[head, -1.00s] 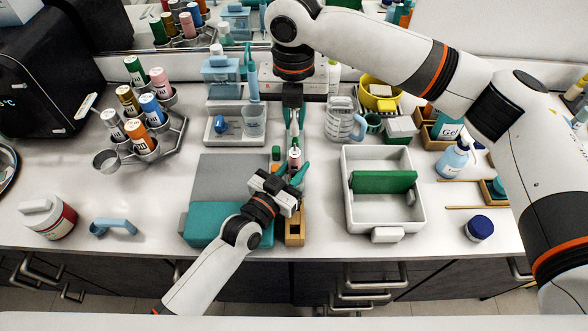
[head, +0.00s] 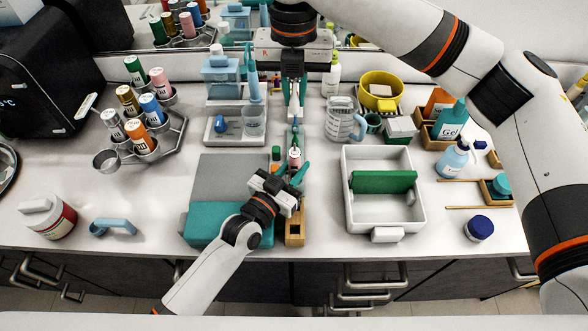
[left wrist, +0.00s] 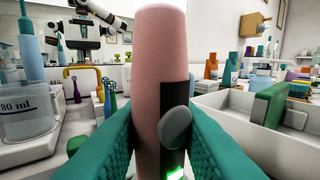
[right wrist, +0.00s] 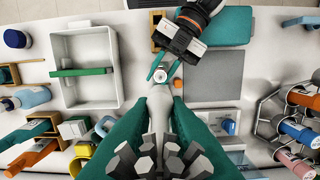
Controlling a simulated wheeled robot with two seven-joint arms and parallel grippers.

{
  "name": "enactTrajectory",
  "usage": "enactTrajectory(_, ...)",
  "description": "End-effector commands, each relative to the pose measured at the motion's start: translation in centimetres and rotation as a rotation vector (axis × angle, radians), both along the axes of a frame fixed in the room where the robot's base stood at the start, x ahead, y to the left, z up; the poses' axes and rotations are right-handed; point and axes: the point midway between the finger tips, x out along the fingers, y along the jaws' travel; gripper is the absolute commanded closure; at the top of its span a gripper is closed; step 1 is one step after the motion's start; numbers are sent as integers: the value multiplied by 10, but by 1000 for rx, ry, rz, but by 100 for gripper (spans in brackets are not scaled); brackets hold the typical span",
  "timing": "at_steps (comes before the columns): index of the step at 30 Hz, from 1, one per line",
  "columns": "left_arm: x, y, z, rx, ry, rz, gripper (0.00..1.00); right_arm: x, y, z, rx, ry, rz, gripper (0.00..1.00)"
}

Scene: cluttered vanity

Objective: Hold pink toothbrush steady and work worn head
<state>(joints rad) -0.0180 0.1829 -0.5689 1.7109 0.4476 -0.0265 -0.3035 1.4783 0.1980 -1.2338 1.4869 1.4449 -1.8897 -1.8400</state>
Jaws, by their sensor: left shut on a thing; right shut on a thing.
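The pink toothbrush handle (left wrist: 160,70) stands upright in the left wrist view, with a grey oval button on a dark panel and a green light low down. My left gripper (head: 296,172) is shut on it; its teal fingers flank the handle. My right gripper (head: 294,105) is behind it in the head view, shut on a pale toothbrush head (right wrist: 160,108). Dark grey bristle-like blocks fill the near part of the right wrist view. The handle's small pale top (right wrist: 173,71) shows beyond the held head, and the two look apart there.
A white tray (head: 352,215) with a green divider stands to the right. A grey and teal mat (head: 222,175) lies left, with a wooden box (head: 295,238) in front.

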Motion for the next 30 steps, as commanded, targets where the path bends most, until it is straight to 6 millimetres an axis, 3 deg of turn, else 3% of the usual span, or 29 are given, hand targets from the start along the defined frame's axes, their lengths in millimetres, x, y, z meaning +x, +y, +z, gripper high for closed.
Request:
enactTrajectory(10,0,0,-1,1,2,0,100,0,0,4,0,1,0,100)
enactTrajectory(11,0,0,-1,1,2,0,73,0,0,4,0,1,0,100)
enactTrajectory(15,0,0,-1,1,1,0,50,0,0,4,0,1,0,100)
enactTrajectory(25,-2,2,0,1,1,0,49,0,0,4,0,1,0,100)
enactTrajectory(30,-20,14,-2,3,2,0,49,0,0,4,0,1,0,100)
